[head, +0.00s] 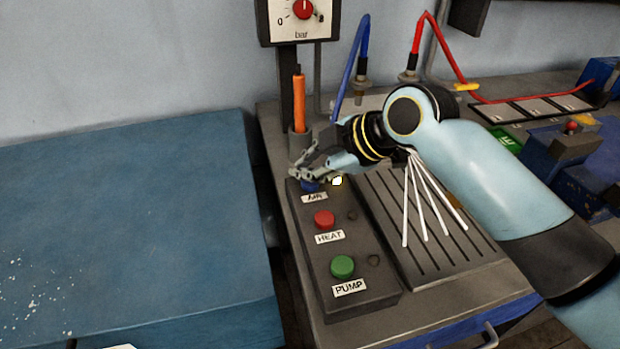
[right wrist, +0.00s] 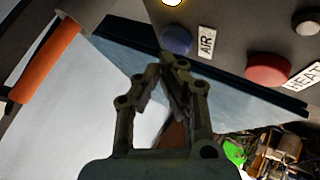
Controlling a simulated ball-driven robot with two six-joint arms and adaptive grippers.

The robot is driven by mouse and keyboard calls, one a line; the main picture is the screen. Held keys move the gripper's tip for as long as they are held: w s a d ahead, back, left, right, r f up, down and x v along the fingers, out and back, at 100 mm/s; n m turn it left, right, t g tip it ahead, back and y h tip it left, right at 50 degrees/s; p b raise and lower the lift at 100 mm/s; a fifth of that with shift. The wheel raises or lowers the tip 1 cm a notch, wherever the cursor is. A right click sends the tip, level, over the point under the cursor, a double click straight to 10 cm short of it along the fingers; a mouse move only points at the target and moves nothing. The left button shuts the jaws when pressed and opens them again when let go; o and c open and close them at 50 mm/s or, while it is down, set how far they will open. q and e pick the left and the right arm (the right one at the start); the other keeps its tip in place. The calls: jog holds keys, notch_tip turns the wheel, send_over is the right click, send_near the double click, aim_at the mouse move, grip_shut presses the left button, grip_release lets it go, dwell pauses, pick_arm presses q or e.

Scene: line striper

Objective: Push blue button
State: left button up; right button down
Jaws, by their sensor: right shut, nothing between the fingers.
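The blue button (head: 310,186) sits at the far end of a dark button panel (head: 366,297), above the AIR label (head: 315,198). My right gripper (head: 296,174) is over it, shut and empty, and partly hides it. A small lamp (head: 337,181) beside the blue button is lit pale yellow. My left gripper is not in view.
A red HEAT button (head: 324,220) and a green PUMP button (head: 342,267) follow nearer on the panel, each with a dark lamp. An orange-handled tool (head: 299,102) stands in a holder behind. A grooved plate (head: 460,262) with white rods lies right. A gauge (head: 301,22) is above.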

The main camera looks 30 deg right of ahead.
aim_at(308, 184)
jog(key=shift+f, duration=0.55)
dwell(0.6)
jog(key=shift+r, duration=0.1)
jog(key=shift+r+p, duration=0.7)
jog(key=shift+r, duration=0.1)
jog(key=shift+r, duration=0.1)
notch_tip(308, 184, up, 6)
jog(key=p, duration=0.6)
jog(key=shift+s, duration=0.1)
